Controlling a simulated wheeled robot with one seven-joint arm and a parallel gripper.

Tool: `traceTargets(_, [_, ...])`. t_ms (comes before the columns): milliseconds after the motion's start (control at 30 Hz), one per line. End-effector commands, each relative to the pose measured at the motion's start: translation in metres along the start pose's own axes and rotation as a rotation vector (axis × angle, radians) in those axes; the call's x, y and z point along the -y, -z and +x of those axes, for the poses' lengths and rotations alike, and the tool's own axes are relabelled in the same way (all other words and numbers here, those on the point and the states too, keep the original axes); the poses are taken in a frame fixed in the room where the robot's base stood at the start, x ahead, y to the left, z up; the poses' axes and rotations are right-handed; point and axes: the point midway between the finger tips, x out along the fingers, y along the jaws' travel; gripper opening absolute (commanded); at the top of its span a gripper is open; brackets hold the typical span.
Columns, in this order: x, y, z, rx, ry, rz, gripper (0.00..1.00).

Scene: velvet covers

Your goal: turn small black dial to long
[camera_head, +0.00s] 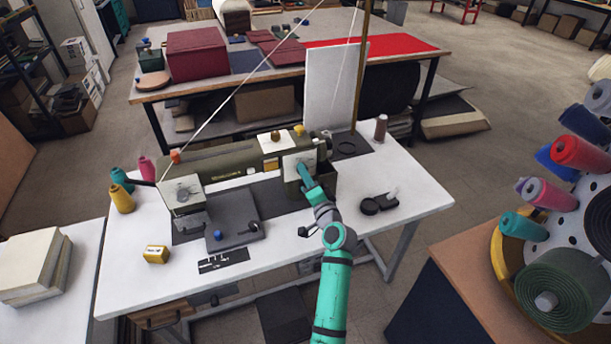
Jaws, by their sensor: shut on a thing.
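The sewing machine (225,160) stands on the white table, olive-grey with a long arm and a pale plate (290,157) on its right-hand pillar. My teal arm reaches up from the bottom, and my gripper (302,170) is at the front of that plate. My gripper looks shut on the small black dial there, but my fingers hide the dial. The dial's marks and the way it points cannot be made out from here.
A tall white panel (333,85) stands behind. Spools on a rack (541,192) are far right.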

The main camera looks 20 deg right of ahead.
Motion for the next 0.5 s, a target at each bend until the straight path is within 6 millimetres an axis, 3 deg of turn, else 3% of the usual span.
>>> traceTargets(233, [-0.0014,0.0010,-0.0008,-0.001,-0.002,0.000,0.06])
traceTargets(267, [-0.0015,0.0010,-0.0008,-0.001,-0.002,0.000,0.30])
traceTargets(333, [-0.0014,0.0008,-0.0008,-0.001,-0.002,0.000,0.47])
traceTargets(500, [-0.0008,0.0005,-0.0004,-0.001,-0.001,-0.001,0.47])
